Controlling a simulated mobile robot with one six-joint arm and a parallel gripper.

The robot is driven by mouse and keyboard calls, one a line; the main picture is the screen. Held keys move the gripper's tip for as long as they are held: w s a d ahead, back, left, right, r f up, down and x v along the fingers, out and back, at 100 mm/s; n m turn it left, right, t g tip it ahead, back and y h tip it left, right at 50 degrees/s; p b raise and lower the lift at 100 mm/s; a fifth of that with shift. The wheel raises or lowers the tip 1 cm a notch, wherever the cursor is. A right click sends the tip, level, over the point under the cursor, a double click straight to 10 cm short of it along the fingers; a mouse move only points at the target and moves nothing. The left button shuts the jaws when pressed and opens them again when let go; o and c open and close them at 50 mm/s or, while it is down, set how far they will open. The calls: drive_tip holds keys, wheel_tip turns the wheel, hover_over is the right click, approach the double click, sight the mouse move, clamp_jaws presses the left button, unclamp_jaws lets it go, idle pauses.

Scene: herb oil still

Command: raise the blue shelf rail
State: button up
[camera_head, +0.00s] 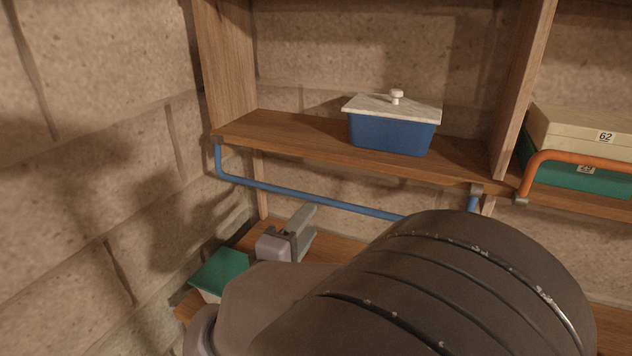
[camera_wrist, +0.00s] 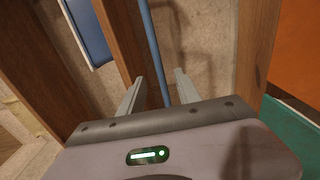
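The blue shelf rail (camera_head: 310,200) is a bent bar hanging below the front edge of the upper wooden shelf (camera_head: 300,137). Its left end meets the shelf at the left upright, its right end at a grey bracket. My arm hides part of its right side. My gripper (camera_head: 304,222) is just below the rail's middle in the head view. In the wrist view my gripper (camera_wrist: 158,84) is open, and the rail (camera_wrist: 153,45) runs lengthwise through the gap between the fingers. I cannot tell whether either finger touches it.
A blue box (camera_head: 390,135) with a pale lid sits on the shelf above the rail. An orange rail (camera_head: 575,157) fronts stacked boxes in the right bay. A green-topped box (camera_head: 220,270) stands on the lower shelf, near the stone wall (camera_head: 90,180) at left.

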drive_tip(key=p+x, duration=0.2)
drive_tip(key=x, duration=0.5)
drive_tip(key=shift+w, duration=0.35)
drive_tip(key=shift+d, duration=0.1)
drive_tip(key=shift+f, duration=0.1)
clamp_jaws()
drive_tip(key=shift+s, duration=0.15)
